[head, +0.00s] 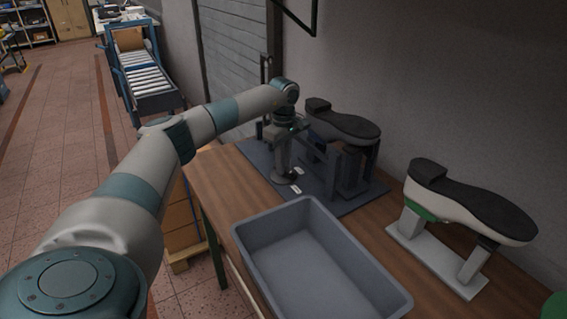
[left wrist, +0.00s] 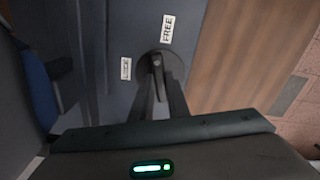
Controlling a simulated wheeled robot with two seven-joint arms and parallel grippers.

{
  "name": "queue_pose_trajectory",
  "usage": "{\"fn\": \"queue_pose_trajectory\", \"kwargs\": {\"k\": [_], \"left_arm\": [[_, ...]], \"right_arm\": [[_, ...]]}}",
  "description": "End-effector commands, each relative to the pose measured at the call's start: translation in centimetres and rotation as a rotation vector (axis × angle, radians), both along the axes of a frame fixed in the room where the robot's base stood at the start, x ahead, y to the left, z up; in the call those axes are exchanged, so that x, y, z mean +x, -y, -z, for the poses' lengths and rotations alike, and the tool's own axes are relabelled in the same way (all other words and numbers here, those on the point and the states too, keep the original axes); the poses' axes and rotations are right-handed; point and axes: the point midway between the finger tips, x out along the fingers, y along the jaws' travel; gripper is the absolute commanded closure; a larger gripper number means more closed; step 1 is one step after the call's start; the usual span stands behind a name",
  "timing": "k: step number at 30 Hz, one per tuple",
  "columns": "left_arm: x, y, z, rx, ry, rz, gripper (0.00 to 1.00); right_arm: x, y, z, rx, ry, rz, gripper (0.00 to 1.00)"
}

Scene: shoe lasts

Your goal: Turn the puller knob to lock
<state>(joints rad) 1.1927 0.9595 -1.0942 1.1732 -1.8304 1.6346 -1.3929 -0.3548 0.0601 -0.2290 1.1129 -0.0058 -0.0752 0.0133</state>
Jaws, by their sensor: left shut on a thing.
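The puller knob (left wrist: 157,66) shows in the left wrist view as a dark round base with a raised lever, on a blue-grey plate. My left gripper (left wrist: 160,88) points down at it, its two fingers shut on the lever. A white FREE label (left wrist: 167,29) lies beside the knob, and a second white label (left wrist: 126,68), too blurred to read, lies to its left. In the head view my left gripper (head: 283,172) reaches down to the plate (head: 258,157) beside the puller stand, hiding most of the knob. My right gripper is not in view.
A shoe on a last (head: 343,122) sits on the puller stand at the back. An empty grey bin (head: 310,262) stands in front on the wooden table (head: 215,173). Another dark-soled shoe (head: 470,203) rests on a white stand (head: 436,262) at the right. A wall closes the back.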

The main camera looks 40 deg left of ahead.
Motion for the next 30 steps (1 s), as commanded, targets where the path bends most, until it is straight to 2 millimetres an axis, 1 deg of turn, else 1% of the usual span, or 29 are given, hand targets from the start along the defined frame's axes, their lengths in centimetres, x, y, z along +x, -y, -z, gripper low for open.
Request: {"fn": "queue_pose_trajectory", "kwargs": {"k": [6, 11, 17, 27, 30], "left_arm": [[0.0, 0.0, -0.1, 0.0, 0.001, -0.203, 1.0], [0.0, 0.0, -0.2, 0.0, 0.001, -0.355, 1.0], [0.0, 0.0, -0.2, 0.0, 0.001, -0.545, 1.0], [0.0, -0.1, -0.2, 0.002, 0.002, -0.868, 1.0], [0.0, -0.1, -0.2, 0.001, 0.002, -0.96, 1.0]], "right_arm": [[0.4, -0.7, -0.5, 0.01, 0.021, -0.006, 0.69], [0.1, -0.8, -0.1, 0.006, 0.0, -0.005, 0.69], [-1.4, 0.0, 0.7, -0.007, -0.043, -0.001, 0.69], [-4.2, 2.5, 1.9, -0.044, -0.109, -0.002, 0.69], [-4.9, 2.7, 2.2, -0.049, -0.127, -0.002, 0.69]]}}
